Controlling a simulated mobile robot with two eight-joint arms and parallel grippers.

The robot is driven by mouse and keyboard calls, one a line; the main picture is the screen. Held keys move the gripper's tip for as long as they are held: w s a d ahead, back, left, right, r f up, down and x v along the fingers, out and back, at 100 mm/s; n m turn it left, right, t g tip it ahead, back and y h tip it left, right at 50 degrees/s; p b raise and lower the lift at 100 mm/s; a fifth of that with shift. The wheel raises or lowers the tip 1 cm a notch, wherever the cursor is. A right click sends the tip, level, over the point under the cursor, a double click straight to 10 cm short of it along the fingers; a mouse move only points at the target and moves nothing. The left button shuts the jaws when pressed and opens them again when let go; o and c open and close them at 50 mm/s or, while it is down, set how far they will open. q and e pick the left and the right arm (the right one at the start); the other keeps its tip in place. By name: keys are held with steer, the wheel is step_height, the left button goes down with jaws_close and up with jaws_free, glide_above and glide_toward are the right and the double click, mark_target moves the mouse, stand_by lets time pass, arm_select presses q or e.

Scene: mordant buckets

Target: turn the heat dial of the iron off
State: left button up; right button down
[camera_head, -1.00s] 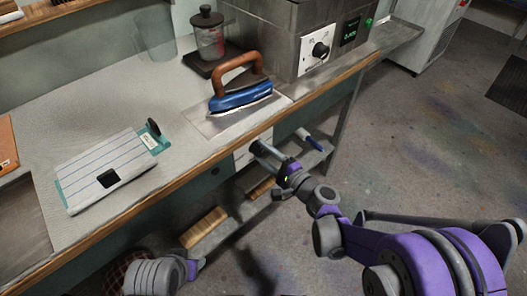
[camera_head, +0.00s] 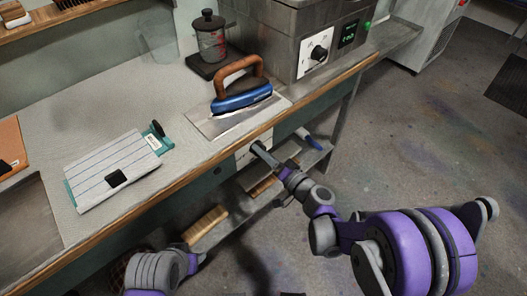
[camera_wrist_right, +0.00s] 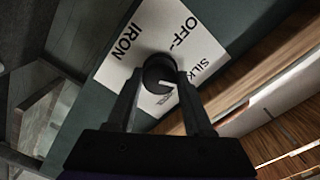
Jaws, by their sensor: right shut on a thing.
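The iron (camera_head: 243,98), blue with a brown handle, rests on a metal plate (camera_head: 212,124) near the table's front edge. Its heat dial (camera_wrist_right: 157,66), round and black, is on a white panel (camera_wrist_right: 141,38) on the table's front face. The panel reads OFF, SILK and IRON. The panel also shows in the head view (camera_head: 241,159), where my gripper hides the dial. My right gripper (camera_wrist_right: 159,84) is shut on the dial, one finger on each side. A pale mark shows on the dial; its setting is unclear. My left gripper is not seen.
A grey box with a knob (camera_head: 319,53) stands behind the iron, beside a lidded glass jar (camera_head: 211,42). A striped cloth (camera_head: 113,168) lies on the table at left. A lower shelf (camera_head: 240,213) runs under the table. The floor at right is clear.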

steer(key=shift+s+n+p, duration=0.1)
steer(key=shift+n+p, duration=1.3)
steer(key=shift+n, duration=6.4)
steer(key=shift+c, duration=1.4)
jaws_free()
steer(key=v, duration=1)
steer(key=shift+s+d+f, duration=0.2)
steer(key=shift+s, duration=0.1)
